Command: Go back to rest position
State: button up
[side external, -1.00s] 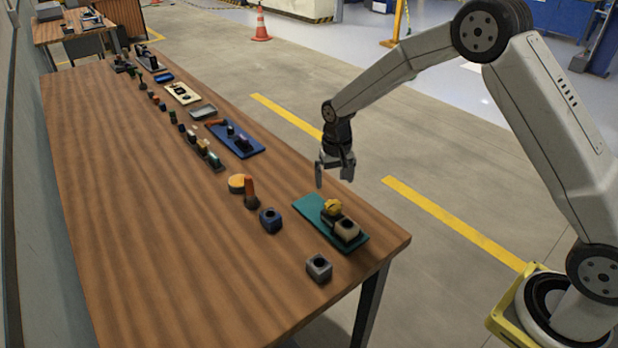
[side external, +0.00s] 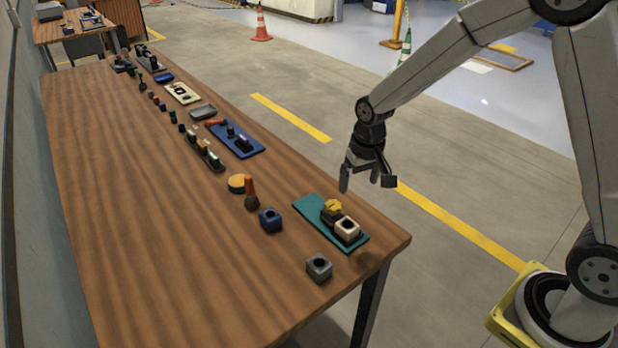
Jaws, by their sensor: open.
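My gripper (side external: 366,182) hangs beyond the right edge of the table, above the floor. Its fingers point down, are spread apart and hold nothing. It is clear of everything on the table. The nearest items are on a teal board (side external: 309,206) at the table's front right: a yellow knobbed part (side external: 333,207) and a pale block with a hole in its top (side external: 347,227).
A traffic cone (side external: 261,24) stands far back. Floor around my gripper is free.

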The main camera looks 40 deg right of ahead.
jog(key=s+r+n+t, duration=0.1)
jog(key=s+r+n, duration=0.1)
jog(key=s, duration=1.2)
jog(key=shift+s+a+n+t, duration=0.15)
jog(key=shift+s+n+t, duration=0.1)
jog(key=shift+n+t, duration=0.05)
